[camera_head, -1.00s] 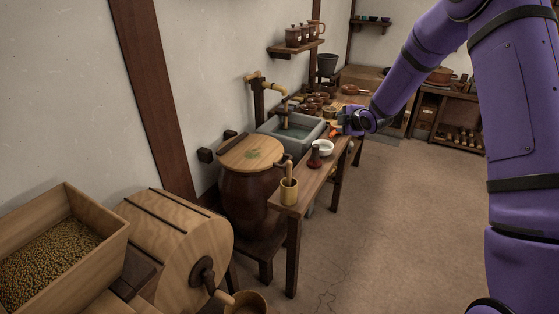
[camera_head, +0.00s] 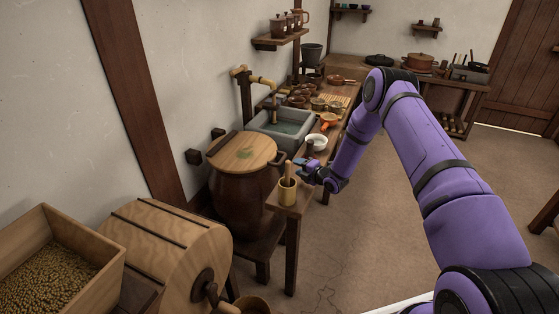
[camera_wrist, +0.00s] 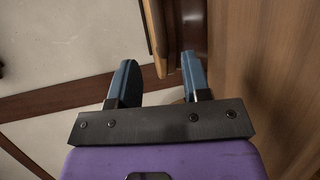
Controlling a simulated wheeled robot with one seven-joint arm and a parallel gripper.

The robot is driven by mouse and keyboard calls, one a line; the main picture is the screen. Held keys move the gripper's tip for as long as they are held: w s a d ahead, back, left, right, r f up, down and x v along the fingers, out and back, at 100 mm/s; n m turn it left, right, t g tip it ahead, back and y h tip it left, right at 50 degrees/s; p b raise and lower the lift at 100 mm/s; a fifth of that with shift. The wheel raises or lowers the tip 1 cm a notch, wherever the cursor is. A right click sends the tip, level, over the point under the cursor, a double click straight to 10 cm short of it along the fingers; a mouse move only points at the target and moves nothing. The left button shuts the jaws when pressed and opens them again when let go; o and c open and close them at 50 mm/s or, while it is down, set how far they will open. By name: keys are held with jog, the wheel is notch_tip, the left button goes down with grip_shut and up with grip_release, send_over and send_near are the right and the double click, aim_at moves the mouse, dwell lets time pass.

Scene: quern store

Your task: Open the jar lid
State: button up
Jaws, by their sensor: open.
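The jar (camera_head: 243,203) is a large dark brown vessel left of the narrow bench in the head view. Its round wooden lid (camera_head: 226,152), with a green mark, lies flat on top. My gripper (camera_head: 302,163) is at the bench's near end, right of the jar and apart from the lid, pointing towards it. In the wrist view the two blue-grey fingers of my gripper (camera_wrist: 158,62) are spread with nothing between them. A light wooden edge and a dark brown surface show beyond the fingers; I cannot tell surely if they are lid and jar.
A yellow mortar with a pestle (camera_head: 287,192) stands at the bench's near end, close to my gripper. A white bowl (camera_head: 316,143) is behind. A stone basin with a tap (camera_head: 282,130) stands beyond the jar. A wooden quern drum (camera_head: 165,245) is at the front left.

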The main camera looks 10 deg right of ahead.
aim_at(282, 160)
jog(key=x, duration=1)
jog(key=shift+w+a, duration=0.1)
jog(key=shift+w, duration=0.05)
jog(key=shift+c, duration=0.4)
grip_shut()
